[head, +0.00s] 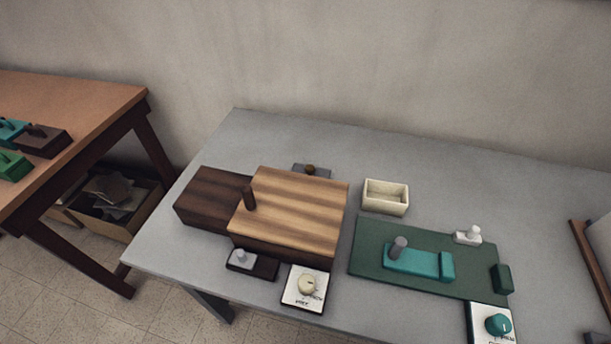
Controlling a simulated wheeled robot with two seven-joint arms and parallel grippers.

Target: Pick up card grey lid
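A small grey lid (322,170) with a round brown knob lies on the grey table, behind the striped wooden block. The block hides its front part. It is the only grey flat lid I can make out, but I cannot tell for sure that it is the card grey lid. Neither of my grippers is in view.
The striped block (295,215) and a dark brown block (205,198) stand in front. A cream open box (386,206) is to the right. A green mat (370,262) holds a teal piece (418,263). Knobbed pieces (306,288) line the front. The table's back left is clear.

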